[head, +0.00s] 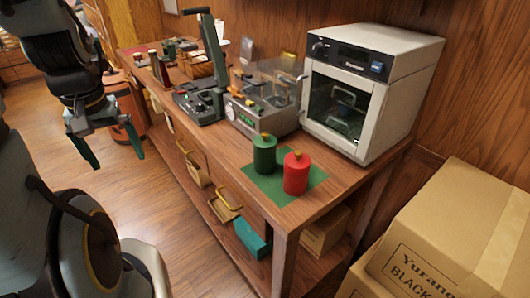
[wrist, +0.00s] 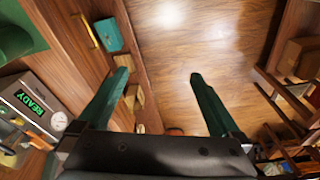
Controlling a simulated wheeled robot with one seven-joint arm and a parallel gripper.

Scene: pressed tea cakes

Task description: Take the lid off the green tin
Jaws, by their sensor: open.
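The green tin (head: 264,155) stands upright on a green mat (head: 262,187) on the wooden bench, with its lid on and a small brass knob on top. A red tin (head: 296,174) with a similar knob stands to its right on the same mat. My gripper (head: 105,148) is open and empty, out over the floor, well left of the tins. In the wrist view my gripper's fingers (wrist: 158,82) are spread with floor between them. Part of a green tin (wrist: 14,42) shows at the upper left edge there.
A white oven-like cabinet (head: 366,85) stands behind the tins. A press with a tall lever (head: 213,60) and a machine with a READY display (head: 250,121) stand left of them. Cartons (head: 455,240) are stacked at right.

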